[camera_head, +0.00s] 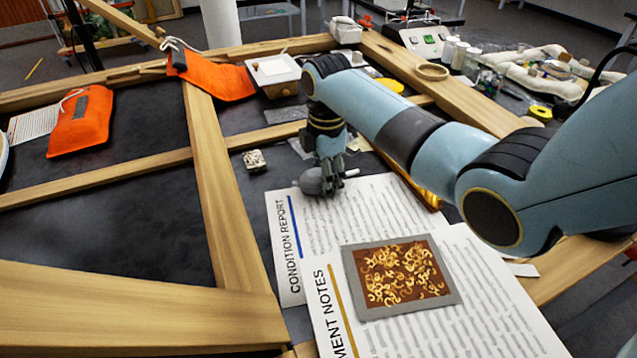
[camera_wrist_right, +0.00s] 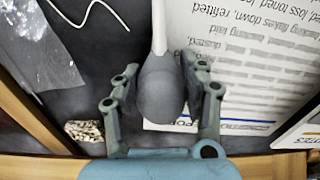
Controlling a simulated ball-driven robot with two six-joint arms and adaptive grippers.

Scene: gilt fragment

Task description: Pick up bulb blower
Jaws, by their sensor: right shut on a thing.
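The bulb blower (camera_head: 311,182) is a grey bulb with a pale nozzle, at the upper left edge of the condition report (camera_head: 345,215) in the head view. My right gripper (camera_head: 332,184) points down over it from above. In the right wrist view the bulb blower (camera_wrist_right: 160,92) lies between the two fingers of my right gripper (camera_wrist_right: 160,78), its nozzle pointing away. The fingers are closed on its sides. I cannot tell whether it touches the surface below. My left gripper is not in view.
Wooden frame bars (camera_head: 205,170) cross the dark table. A small patterned block (camera_head: 255,160) sits left of the gripper. A gilt fragment (camera_head: 402,277) lies on the treatment notes (camera_head: 480,290) in front. Orange pouches (camera_head: 82,120) and a white tray (camera_head: 274,70) are farther back.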

